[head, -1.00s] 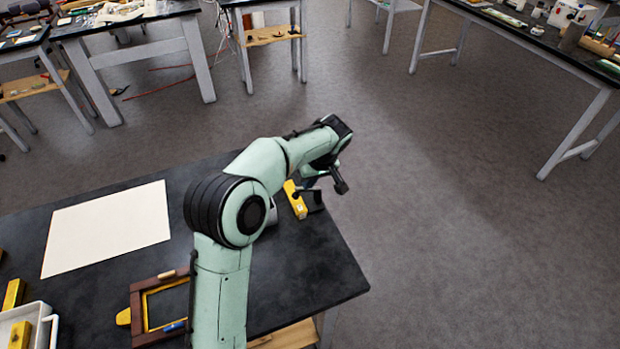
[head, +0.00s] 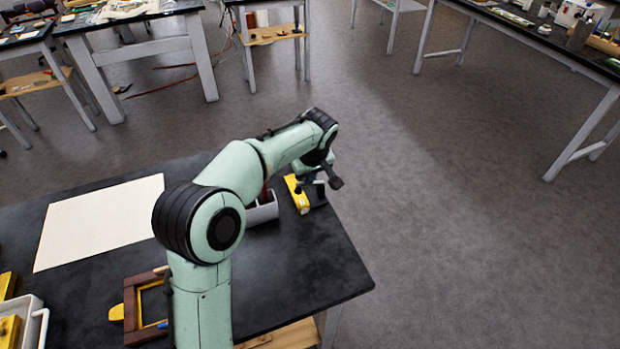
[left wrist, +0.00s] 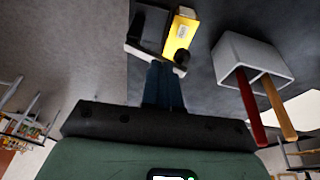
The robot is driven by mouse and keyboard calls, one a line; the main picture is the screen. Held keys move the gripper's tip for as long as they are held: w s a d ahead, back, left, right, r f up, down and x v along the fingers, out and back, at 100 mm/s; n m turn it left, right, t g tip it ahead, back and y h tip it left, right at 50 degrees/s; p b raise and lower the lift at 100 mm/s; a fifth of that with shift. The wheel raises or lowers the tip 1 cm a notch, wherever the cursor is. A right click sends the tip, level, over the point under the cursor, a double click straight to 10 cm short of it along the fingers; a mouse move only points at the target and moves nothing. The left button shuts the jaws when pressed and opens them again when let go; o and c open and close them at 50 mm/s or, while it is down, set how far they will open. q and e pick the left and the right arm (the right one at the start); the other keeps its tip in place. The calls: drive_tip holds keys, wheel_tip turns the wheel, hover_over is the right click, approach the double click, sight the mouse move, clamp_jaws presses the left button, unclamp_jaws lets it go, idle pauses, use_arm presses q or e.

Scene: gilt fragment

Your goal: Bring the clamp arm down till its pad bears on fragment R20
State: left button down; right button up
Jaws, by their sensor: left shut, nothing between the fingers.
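A yellow gilt block (head: 296,194) with a small pale label stands near the right edge of the dark table; it also shows in the left wrist view (left wrist: 181,34). The label is too small to read as R20. A dark block (left wrist: 152,26) is beside it. A pale bar (left wrist: 143,53) with a black knob (left wrist: 182,58) crosses close to both, seemingly the clamp arm; its pad cannot be made out. My left gripper (left wrist: 164,72) is shut and empty, its dark blue fingertips at or just over the bar. Contact cannot be told. In the head view my wrist partly covers this spot.
A grey bin (head: 262,212) with a red-handled and a wooden-handled tool stands close by. A pale sheet (head: 98,222), a wooden frame (head: 133,308) and a white tray (head: 35,318) lie farther left. The table's front right is clear.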

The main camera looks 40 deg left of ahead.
use_arm(q)
drive_tip(key=t+b, duration=0.1)
drive_tip(key=b, duration=0.1)
drive_tip(key=s+f+t+h+b, duration=0.1)
drive_tip(key=b, duration=0.1)
drive_tip(key=shift+s+a+f, duration=0.1)
drive_tip(key=shift+a+f, duration=0.1)
drive_tip(key=shift+a, duration=0.1)
drive_tip(key=shift+s+f+b, duration=0.1)
drive_tip(key=shift+f+b, duration=0.05)
drive_tip(key=shift+b, duration=0.3)
use_arm(e)
drive_tip(key=f, duration=0.2)
drive_tip(key=s+f, duration=0.1)
drive_tip(key=f, duration=0.2)
drive_tip(key=shift+f, duration=0.2)
